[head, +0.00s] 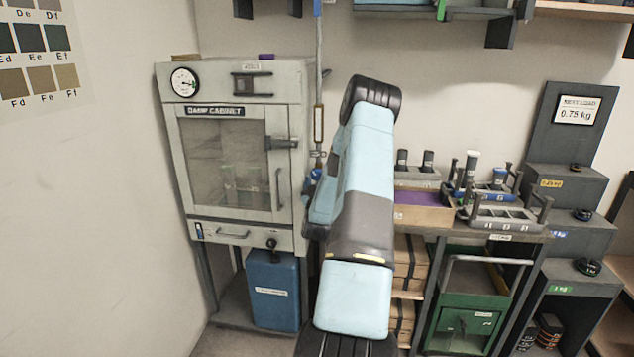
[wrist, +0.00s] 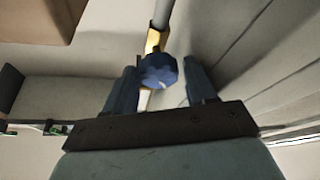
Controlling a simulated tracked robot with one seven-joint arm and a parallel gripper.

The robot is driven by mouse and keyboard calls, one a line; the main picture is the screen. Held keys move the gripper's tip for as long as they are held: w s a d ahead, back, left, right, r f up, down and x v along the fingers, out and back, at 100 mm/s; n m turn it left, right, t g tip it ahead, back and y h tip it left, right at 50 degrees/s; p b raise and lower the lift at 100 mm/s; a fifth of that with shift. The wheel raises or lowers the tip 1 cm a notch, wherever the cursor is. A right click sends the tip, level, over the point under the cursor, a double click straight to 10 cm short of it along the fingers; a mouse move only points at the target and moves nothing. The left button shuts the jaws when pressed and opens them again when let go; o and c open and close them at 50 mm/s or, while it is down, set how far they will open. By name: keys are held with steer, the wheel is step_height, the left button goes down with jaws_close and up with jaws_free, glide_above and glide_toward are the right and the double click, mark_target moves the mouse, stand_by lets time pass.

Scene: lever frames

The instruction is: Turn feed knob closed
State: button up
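The feed knob is a blue, lobed knob (wrist: 158,70) on a grey pipe with a yellow fitting (wrist: 153,40). In the wrist view it shows between the two fingers of my gripper (wrist: 160,82), with a gap on each side. My gripper is open and nothing is held. I cannot tell exactly how far the fingertips reach along the knob. In the head view a small blue piece, likely the knob (head: 316,173), shows on the vertical pipe (head: 319,90) right of the damp cabinet (head: 240,150). My arm hides most of my gripper there.
The cabinet's door handle (head: 282,143) sticks out close left of the pipe. A blue container (head: 272,290) stands below the cabinet. Right of my arm is a bench (head: 540,236) with trays, and a green cart (head: 468,325) below. A grey stepped stand (head: 565,190) is farther right.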

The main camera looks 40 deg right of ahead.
steer(key=f+v, duration=0.1)
steer(key=v, duration=1.2)
stand_by(0.4)
steer(key=shift+s+a+r, duration=0.15)
steer(key=shift+s+r, duration=0.05)
steer(key=shift+s, duration=0.05)
stand_by(0.5)
